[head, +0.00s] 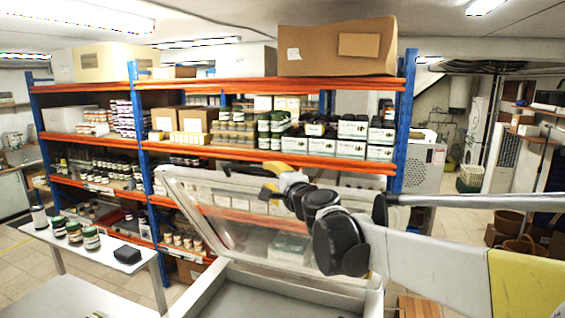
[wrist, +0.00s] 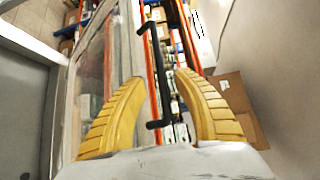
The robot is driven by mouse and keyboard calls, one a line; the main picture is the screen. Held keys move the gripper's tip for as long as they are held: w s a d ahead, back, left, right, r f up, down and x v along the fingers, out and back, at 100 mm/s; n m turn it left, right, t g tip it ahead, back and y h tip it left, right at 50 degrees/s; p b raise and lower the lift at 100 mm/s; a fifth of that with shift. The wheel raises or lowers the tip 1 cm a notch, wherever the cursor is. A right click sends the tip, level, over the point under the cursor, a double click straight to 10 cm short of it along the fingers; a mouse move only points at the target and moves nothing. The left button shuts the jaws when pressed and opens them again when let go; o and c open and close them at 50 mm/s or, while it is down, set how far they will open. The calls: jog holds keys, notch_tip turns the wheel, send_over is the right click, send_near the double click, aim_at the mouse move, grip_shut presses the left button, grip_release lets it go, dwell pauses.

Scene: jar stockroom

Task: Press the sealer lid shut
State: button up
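The sealer (head: 215,285) is a pale box-like machine low in the middle of the head view. Its clear lid (head: 192,205) has a pale frame and stands raised, tilted up from the base. My gripper (head: 268,182) is at the upper part of the lid in the head view, where the arm hides part of it. In the wrist view, my two yellow fingers (wrist: 162,82) are spread apart. A black bar handle (wrist: 152,75) beside the lid frame (wrist: 125,50) shows between and beyond the fingertips. I cannot tell whether the fingers touch it.
Blue and orange shelving (head: 270,152) with jars and boxes stands behind the sealer. A small white table (head: 85,248) with several jars and a black block is at the left. Open floor (head: 450,230) shows at the right.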

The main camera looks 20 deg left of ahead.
aim_at(260, 171)
jog(key=p+x, duration=0.2)
jog(key=x, duration=0.6)
jog(key=shift+w+a+f, duration=0.1)
jog(key=shift+w+a, duration=0.05)
jog(key=shift+w, duration=0.1)
grip_shut()
